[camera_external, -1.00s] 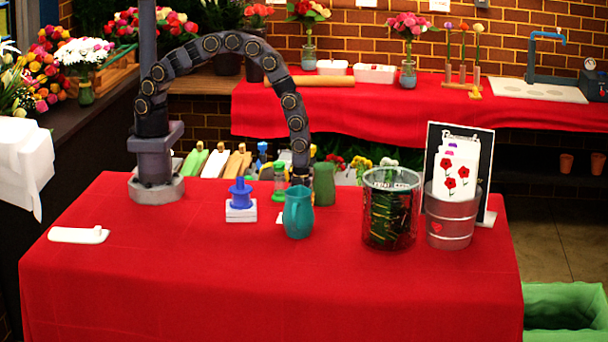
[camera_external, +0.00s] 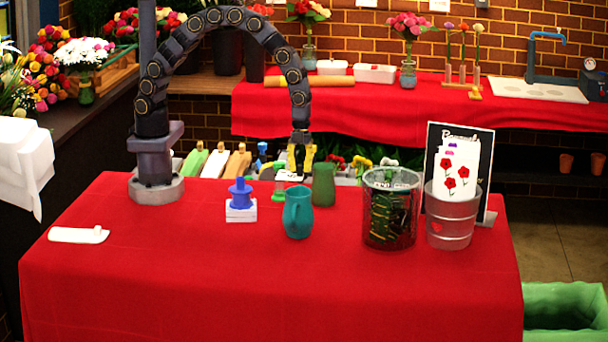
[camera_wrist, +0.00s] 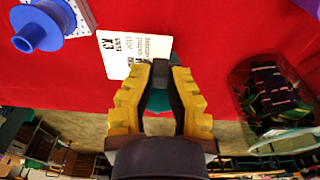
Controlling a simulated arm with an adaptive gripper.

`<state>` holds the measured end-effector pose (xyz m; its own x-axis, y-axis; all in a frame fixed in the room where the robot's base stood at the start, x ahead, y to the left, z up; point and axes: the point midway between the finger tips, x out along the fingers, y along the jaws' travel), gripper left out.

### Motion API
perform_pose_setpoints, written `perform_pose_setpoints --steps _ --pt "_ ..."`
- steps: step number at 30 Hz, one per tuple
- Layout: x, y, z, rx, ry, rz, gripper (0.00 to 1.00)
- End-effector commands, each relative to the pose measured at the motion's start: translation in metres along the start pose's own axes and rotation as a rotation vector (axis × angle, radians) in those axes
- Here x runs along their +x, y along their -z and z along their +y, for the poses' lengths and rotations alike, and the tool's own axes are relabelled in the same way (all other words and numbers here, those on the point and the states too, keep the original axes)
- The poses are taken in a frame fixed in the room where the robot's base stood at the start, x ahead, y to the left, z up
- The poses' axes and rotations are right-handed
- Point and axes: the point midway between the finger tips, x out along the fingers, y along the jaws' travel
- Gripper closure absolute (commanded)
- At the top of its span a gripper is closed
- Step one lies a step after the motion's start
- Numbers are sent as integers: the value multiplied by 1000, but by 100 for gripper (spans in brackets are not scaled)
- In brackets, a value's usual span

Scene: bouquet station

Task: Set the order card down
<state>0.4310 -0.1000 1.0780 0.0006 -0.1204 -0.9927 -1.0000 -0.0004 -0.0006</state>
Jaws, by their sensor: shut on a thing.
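The order card (camera_external: 288,176) is a small white card with dark print. In the wrist view, the card (camera_wrist: 125,50) lies at the tips of my yellow fingers and reaches out to their left, its text readable only in part. My gripper (camera_external: 299,170) is shut on the card's edge and holds it above the back part of the red table (camera_external: 250,290). In the wrist view, my gripper's fingertips (camera_wrist: 167,66) cover the near edge of the card.
A blue spool on a white block (camera_external: 241,214) stands left of the card. A teal pitcher (camera_external: 297,214) and a green vase (camera_external: 323,184) stand close by.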

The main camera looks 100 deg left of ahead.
Motion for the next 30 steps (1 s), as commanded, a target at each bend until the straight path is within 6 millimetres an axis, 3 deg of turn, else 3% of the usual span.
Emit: perform_pose_setpoints --steps 6,12,17,30 --pt "-40 5 -1 1 4 1 100" --pt "-54 10 -1 -30 6 0 100" --pt "-50 24 -1 -200 23 -2 100" --pt "-20 94 3 -987 123 -2 100"
